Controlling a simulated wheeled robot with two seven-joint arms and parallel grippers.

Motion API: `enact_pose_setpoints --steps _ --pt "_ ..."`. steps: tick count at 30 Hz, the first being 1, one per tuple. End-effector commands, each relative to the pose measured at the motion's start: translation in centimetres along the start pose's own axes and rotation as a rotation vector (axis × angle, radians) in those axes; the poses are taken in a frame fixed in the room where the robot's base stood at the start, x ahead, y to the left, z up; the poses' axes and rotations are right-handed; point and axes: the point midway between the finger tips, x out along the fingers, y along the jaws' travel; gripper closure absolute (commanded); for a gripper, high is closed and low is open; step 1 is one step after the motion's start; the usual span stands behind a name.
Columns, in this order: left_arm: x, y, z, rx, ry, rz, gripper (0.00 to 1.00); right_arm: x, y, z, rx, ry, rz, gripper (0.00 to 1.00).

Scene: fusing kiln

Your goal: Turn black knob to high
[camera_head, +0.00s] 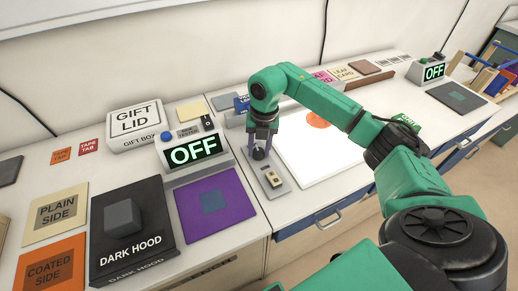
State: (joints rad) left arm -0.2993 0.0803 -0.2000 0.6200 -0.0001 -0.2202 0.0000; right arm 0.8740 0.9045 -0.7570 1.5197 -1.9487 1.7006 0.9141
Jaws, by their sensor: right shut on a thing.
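My right gripper (259,152) reaches down from the green arm at the centre of the view. It is shut on the black knob (258,154), at the far end of a small grey control plate (275,185). The fingers hide most of the knob, so its pointer and any high mark cannot be read. A small pale switch (273,179) sits nearer on the same plate. My left gripper is not in view.
Left of the plate stand a display reading OFF (195,151), a purple mat (214,208) and a black dark hood (124,220). A white board (325,150) lies just right of it. A second OFF display (434,72) stands at the far right.

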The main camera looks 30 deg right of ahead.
Motion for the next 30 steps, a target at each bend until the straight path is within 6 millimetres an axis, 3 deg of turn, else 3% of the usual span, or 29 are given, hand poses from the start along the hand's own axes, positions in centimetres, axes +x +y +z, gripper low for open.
enact_pose_setpoints --steps 12,13,15,25,30 --pt "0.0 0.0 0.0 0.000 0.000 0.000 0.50 -0.2 0.1 0.1 -0.008 -0.003 0.004 1.00" --pt "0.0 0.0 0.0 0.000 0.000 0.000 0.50 -0.2 0.1 0.1 -0.008 -0.003 0.004 0.45" --pt "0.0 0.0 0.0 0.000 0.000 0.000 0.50 -0.2 0.1 0.1 -0.008 -0.003 0.004 0.26" --pt "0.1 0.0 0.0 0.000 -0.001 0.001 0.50 -0.2 0.0 0.1 -0.007 -0.001 0.001 0.26" --pt "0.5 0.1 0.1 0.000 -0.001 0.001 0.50 -2.1 0.1 0.1 -0.007 -0.004 0.004 0.26"
